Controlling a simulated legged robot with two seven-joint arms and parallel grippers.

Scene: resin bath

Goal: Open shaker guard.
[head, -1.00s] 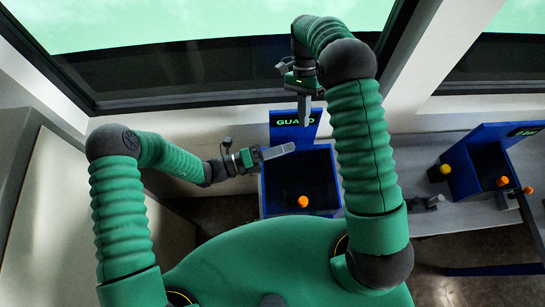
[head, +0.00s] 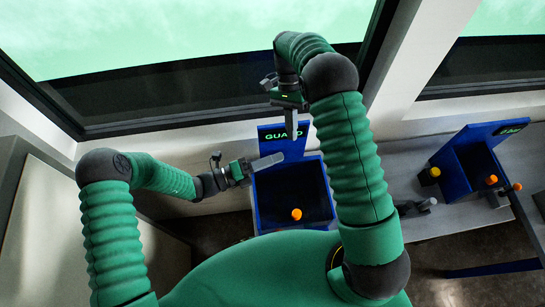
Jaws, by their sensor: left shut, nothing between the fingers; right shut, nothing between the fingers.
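The shaker guard is a dark blue box (head: 326,212) with a raised back panel (head: 272,144) that bears green lettering reading "GUA…D", partly covered by my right gripper. An orange knob (head: 297,214) shows near the front of the box. My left gripper (head: 276,160) is shut and empty, its fingertips over the upper left of the box, near the lettered panel. My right gripper (head: 291,135) is shut and empty, pointing down in front of the panel. I cannot tell whether either gripper touches the guard.
A second blue unit (head: 453,168) with orange knobs (head: 491,180) and a yellow knob (head: 430,172) stands at the right on a grey bench (head: 455,215). A small dark fitting (head: 415,207) lies between. A window with a dark frame runs behind. A pale cabinet (head: 45,220) is at the left.

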